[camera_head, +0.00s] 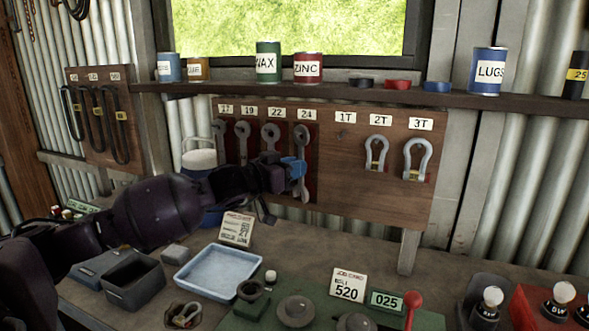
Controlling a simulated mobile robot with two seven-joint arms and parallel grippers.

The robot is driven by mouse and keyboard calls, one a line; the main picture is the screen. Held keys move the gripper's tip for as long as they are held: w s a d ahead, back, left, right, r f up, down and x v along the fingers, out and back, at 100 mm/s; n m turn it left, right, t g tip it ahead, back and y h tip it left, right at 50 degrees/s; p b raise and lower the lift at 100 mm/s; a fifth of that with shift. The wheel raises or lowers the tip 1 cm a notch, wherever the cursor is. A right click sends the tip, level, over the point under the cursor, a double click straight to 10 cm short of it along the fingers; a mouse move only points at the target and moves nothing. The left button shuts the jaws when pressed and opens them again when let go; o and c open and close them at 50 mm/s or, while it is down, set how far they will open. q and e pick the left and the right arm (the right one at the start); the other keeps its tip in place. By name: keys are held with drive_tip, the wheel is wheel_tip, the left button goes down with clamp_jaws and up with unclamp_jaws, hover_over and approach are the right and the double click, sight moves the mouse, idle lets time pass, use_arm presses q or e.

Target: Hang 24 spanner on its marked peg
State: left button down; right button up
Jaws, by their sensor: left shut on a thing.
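The 24 spanner (305,184) is grey and upright, in front of the peg board under the white "24" label (306,114). My left gripper (298,168), with blue fingertips, reaches in from the left and is shut on the spanner's shaft. The spanner's upper end is just below the label. I cannot tell whether it bears on the peg, which is hidden behind it. Other spanners (242,139) hang to the left under the 17, 19 and 22 labels. My right gripper is not in view.
Shackles (376,153) hang under 2T; another (417,160) hangs under 3T. The 1T place is bare. A shelf (350,95) with tins runs above the board (345,185). On the bench below are a blue tray (222,272), a grey bin and a green base with a red knob (413,299).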

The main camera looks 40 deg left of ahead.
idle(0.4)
use_arm(q)
drive_tip(key=c, duration=1)
unclamp_jaws()
drive_tip(key=shift+v, duration=5.4)
